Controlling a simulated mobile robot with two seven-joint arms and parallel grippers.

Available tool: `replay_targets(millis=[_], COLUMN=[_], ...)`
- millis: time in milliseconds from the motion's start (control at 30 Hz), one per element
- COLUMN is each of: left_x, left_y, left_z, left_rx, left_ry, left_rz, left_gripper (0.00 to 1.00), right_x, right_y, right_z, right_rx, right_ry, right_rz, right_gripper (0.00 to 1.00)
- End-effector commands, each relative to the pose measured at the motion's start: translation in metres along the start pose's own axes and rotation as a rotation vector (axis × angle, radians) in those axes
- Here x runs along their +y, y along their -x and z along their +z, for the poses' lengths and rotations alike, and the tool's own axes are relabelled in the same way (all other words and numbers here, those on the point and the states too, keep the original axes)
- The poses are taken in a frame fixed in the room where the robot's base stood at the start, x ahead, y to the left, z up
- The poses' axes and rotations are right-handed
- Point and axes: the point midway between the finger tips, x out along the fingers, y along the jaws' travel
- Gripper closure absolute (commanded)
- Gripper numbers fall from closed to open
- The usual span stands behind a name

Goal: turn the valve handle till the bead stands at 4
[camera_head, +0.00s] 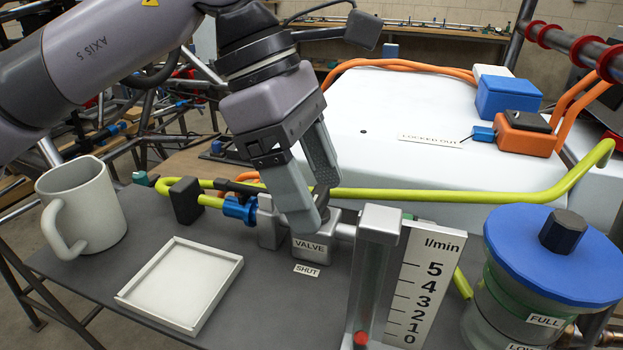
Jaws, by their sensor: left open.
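The grey valve block (312,250) with a VALVE label sits on the dark bench, with a SHUT label in front of it. My left gripper (312,200) reaches down over it, fingers apart. A dark piece (322,196), perhaps the valve handle, shows between the fingertips; mostly hidden, so I cannot tell whether they touch it. The flow meter (380,224) stands right of the valve. Its red bead (360,338) is at the bottom, about level with the 0 on the white l/min scale (425,275). My right gripper is out of view.
A white mug (95,205) and a shallow white tray (182,285) stand left on the bench. A blue-lidded jar (540,300) stands right. A yellow-green hose (455,195) runs behind the valve. A white box (380,115) with orange cables lies behind.

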Motion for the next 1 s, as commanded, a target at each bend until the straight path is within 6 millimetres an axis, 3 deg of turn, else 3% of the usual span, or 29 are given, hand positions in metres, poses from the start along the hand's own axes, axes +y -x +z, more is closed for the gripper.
replay_targets(millis=[100, 267, 667, 1000], left_x=[0.0, 0.0, 0.0, -0.002], left_y=[0.0, 0.0, 0.0, -0.001], left_z=[0.0, 0.0, -0.001, -0.001], left_rx=[0.0, 0.0, 0.0, 0.0], left_ry=[0.0, 0.0, 0.051, 0.274], left_rz=[0.0, 0.0, 0.024, 0.119], left_gripper=[0.33, 0.85, 0.86, 0.86], right_x=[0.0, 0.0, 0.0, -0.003], right_y=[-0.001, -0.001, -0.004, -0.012], right_z=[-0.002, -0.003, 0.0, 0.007], right_rx=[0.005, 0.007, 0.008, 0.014], right_ry=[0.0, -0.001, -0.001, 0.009], right_rz=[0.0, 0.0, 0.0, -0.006], right_gripper=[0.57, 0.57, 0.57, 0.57])
